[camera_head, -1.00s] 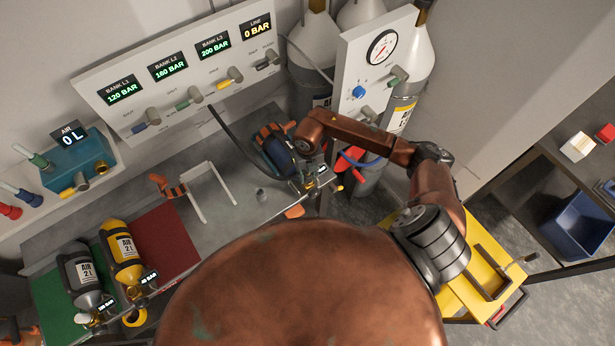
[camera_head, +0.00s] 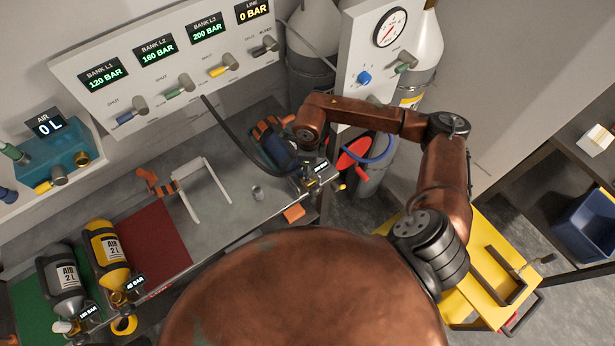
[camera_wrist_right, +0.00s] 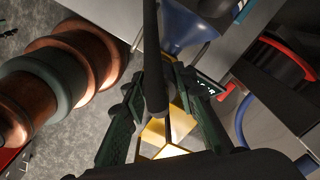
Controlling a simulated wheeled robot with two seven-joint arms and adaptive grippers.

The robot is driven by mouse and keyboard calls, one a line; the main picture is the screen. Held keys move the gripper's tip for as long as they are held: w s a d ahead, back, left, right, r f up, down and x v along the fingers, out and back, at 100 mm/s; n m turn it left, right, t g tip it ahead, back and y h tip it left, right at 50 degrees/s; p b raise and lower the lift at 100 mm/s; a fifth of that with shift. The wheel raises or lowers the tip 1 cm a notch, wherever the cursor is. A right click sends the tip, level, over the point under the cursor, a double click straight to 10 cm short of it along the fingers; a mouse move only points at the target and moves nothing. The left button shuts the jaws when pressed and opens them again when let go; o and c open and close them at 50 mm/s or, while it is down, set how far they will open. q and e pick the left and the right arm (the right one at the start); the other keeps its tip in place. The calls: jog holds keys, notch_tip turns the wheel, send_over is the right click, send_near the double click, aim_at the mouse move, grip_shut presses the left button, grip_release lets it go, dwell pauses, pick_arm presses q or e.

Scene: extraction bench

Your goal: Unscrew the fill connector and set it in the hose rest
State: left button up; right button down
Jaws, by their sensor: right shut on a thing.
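A blue cylinder (camera_head: 279,150) lies on the bench in an orange-and-dark holder, with its valve and a small lit display (camera_head: 320,168) at the near right end. A black hose (camera_head: 228,122) runs from the wall panel down to that valve. In the right wrist view, my right gripper (camera_wrist_right: 158,118) has its dark green fingers around the dark fill connector (camera_wrist_right: 156,95) at the hose end, beside brass valve parts (camera_wrist_right: 165,132). The arm partly hides this in the head view. A white bracket (camera_head: 193,190), possibly the hose rest, stands left of the cylinder. My left gripper is not visible.
Yellow (camera_head: 105,245) and grey (camera_head: 64,280) cylinders lie at the left on the bench. The gauge panel (camera_head: 374,60) and tall cylinders stand behind my right arm. A yellow cart (camera_head: 470,262) is at right.

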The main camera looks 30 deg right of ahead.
jog(key=n+b, duration=0.4)
jog(key=n, duration=0.2)
jog(key=n+b, duration=0.5)
jog(key=n, duration=0.2)
jog(key=shift+f+n, duration=0.2)
jog(key=shift+n, duration=0.1)
jog(key=shift+r+n+b, duration=0.15)
jog(key=shift+n+b, duration=0.3)
jog(key=shift+n, duration=0.25)
jog(key=shift+r, duration=0.1)
jog(key=c, duration=1.5)
grip_release()
